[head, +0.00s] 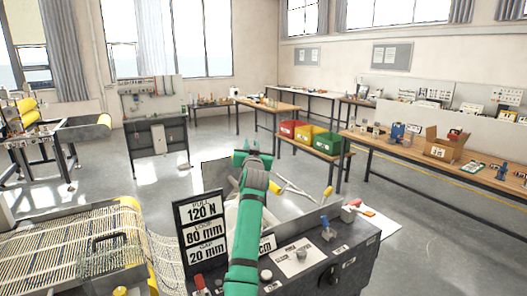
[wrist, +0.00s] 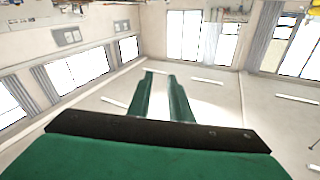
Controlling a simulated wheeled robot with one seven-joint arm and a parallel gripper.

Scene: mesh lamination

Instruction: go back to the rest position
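My gripper (wrist: 160,75) shows in the wrist view as two green fingers with a clear gap between them. It is open, and nothing is between the fingers. Behind the fingers are pale surfaces, white light strips and windows, with no object close to them. In the head view my green arm rises from the bottom middle over the dark machine console (head: 345,255).
A sign (head: 202,228) with printed settings stands left of my arm, beside the mesh web (head: 60,245). A red-handled tool (head: 350,211) lies at the console's right edge. Red, yellow and green bins (head: 327,143) sit on a bench behind.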

